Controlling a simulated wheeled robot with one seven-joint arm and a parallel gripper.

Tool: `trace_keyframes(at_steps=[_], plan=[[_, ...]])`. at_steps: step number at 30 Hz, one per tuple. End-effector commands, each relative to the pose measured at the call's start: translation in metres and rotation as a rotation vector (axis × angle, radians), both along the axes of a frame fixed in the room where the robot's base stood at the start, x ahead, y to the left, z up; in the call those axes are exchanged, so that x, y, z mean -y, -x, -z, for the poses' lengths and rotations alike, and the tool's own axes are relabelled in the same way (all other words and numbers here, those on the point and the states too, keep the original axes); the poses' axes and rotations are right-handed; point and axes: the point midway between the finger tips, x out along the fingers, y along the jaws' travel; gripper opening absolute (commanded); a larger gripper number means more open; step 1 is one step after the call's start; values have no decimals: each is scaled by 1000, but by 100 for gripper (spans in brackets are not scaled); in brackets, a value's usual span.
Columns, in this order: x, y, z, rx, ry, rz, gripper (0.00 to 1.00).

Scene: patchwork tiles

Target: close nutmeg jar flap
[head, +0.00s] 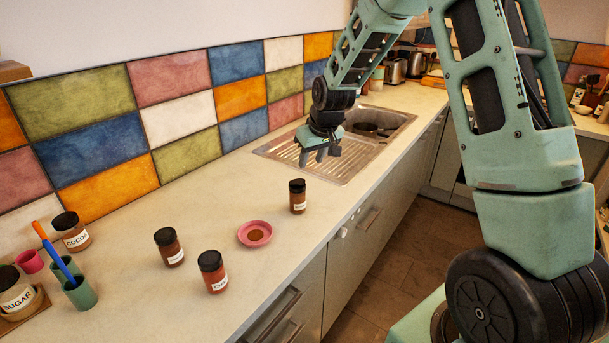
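Three small brown jars with black lids stand upright on the counter. One jar (298,200) is near the sink, one jar (170,251) is left of a pink saucer, and one jar (215,278) is nearer the front edge. Their labels are too small or turned too far to read surely, so I cannot tell which is nutmeg. All three lids look shut. My gripper (318,158) hangs above the sink's drainboard, behind the nearest-to-sink jar and apart from it. Its fingers point down, look spread and hold nothing.
A cocoa jar (72,236), sugar jar (18,300), pink cup (29,262) and green cup (80,294) with a blue-and-orange utensil stand at left. The sink (385,120) holds a dark pan. The counter between is clear.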

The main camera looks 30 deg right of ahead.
Motion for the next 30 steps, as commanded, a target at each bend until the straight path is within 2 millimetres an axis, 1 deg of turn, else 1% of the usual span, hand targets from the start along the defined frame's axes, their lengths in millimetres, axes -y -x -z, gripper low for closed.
trace_keyframes(at_steps=[1, 9, 15, 21, 29, 30], plan=[[-1, -3, 9, -6, -2, -1, 38], [1, -22, 54, -3, -1, 0, 38], [1, -32, 77, -1, 0, 1, 38], [1, -36, 87, 1, 0, 0, 38], [2, -37, 88, 1, 0, 0, 38], [2, -37, 88, 1, 0, 0, 30]])
